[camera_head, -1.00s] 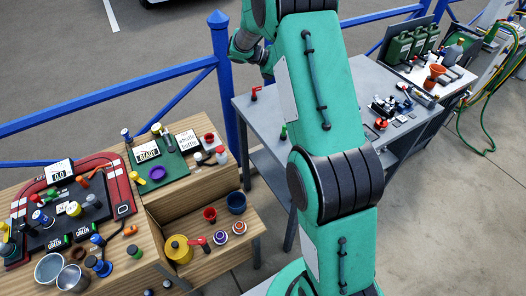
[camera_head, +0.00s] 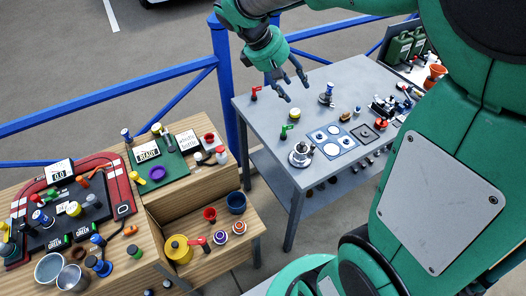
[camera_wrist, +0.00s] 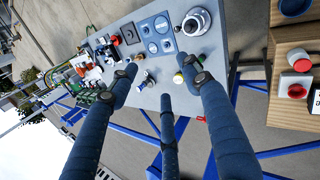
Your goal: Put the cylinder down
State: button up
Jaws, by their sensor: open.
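My gripper (camera_head: 290,91) is open and empty above the far left part of the grey table (camera_head: 262,120). In the wrist view its dark blue fingers (camera_wrist: 166,84) are spread with nothing between them. A small upright silver and dark cylinder (camera_head: 327,93) stands on the table to the right of my gripper, apart from it. It seems to be the silver piece (camera_wrist: 148,79) between the fingers' lines of sight in the wrist view. I cannot tell for sure which piece the task calls the cylinder. A short yellow-topped piece (camera_head: 295,113) also stands below the fingers.
A large silver round part (camera_head: 301,154) stands at the table's near left corner, beside a blue plate with circles (camera_head: 333,141). A dark square plate (camera_head: 367,134) lies farther right. Red (camera_head: 254,93) and green (camera_head: 284,132) handled pieces stand along the left edge. A wooden bench (camera_head: 184,205) is nearby.

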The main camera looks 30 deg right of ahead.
jog(key=s+a+r+m+t+y, duration=0.1)
jog(key=s+a+m+t+y, duration=0.3)
jog(key=s+a, duration=1.5)
jog(key=shift+a+r+m+t+y, duration=0.2)
jog(key=shift+a+m+t+y, duration=0.1)
jog(key=shift+a+t+y, duration=0.7)
jog(key=shift+d, duration=0.15)
notch_tip(320, 180, down, 5)
jog(key=b, duration=0.5)
jog(key=shift+f, duration=0.2)
